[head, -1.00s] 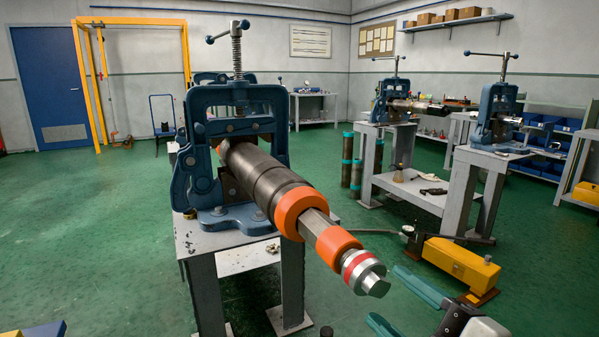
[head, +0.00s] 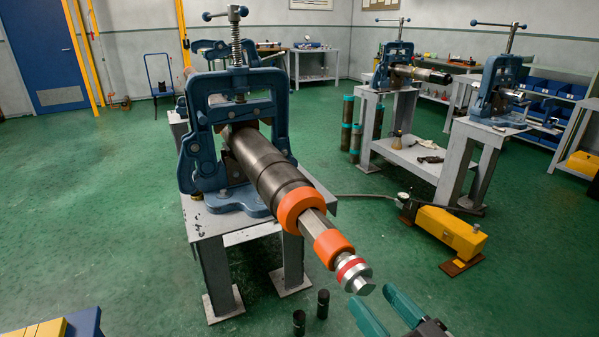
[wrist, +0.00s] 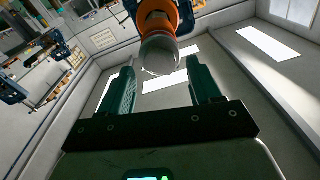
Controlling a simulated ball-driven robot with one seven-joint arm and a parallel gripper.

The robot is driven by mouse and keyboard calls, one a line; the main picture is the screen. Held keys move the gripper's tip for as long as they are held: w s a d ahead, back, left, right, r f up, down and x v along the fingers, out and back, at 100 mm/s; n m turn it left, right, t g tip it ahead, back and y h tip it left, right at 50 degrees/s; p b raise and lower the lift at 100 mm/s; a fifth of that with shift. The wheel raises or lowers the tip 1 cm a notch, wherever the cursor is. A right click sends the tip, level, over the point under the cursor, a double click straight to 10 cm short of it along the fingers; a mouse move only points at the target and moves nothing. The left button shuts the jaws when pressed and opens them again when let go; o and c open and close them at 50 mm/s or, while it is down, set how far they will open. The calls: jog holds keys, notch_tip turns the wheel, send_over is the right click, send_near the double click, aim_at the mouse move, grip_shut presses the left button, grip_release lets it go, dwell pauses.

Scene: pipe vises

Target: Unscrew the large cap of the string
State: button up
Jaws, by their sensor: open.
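The string (head: 262,168) is a dark stepped pipe clamped in a blue vise (head: 238,110) on a grey stand. Toward its near end it carries a large orange ring (head: 300,209), a bare grey section, a smaller orange ring (head: 333,248), and a silver end piece (head: 354,275) with a red band. Which part is the large cap is not certain. My gripper (head: 374,298) has teal fingers and is open and empty, close to the silver end. In the wrist view, the silver end (wrist: 159,56) appears between the fingertips or just past them; contact is not visible.
The grey stand (head: 215,262) is below the string. Two short dark cylinders (head: 322,303) stand on the floor near it. A yellow pump (head: 452,232) lies on the floor to the right. Two more vise stands are behind. Open green floor lies left.

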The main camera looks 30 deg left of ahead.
jog(key=m+p, duration=0.2)
jog(key=shift+r+m, duration=0.25)
jog(key=shift+m, duration=0.15)
jog(key=shift+f+m+p, duration=0.2)
jog(key=shift+m+p, duration=0.2)
jog(key=shift+m, duration=0.2)
jog(key=m+p, duration=0.2)
jog(key=p, duration=0.1)
jog(key=shift+r+m+h, duration=0.25)
jog(key=shift+m+h, duration=0.05)
jog(key=m+p, duration=0.2)
jog(key=shift+m+p, duration=0.3)
jog(key=shift+m, duration=0.1)
jog(key=shift+f+m+t+p, duration=0.15)
jog(key=shift+m+t+p, duration=0.15)
jog(key=shift+m+p, duration=0.55)
jog(key=shift+f+m, duration=0.25)
jog(key=shift+m, duration=0.1)
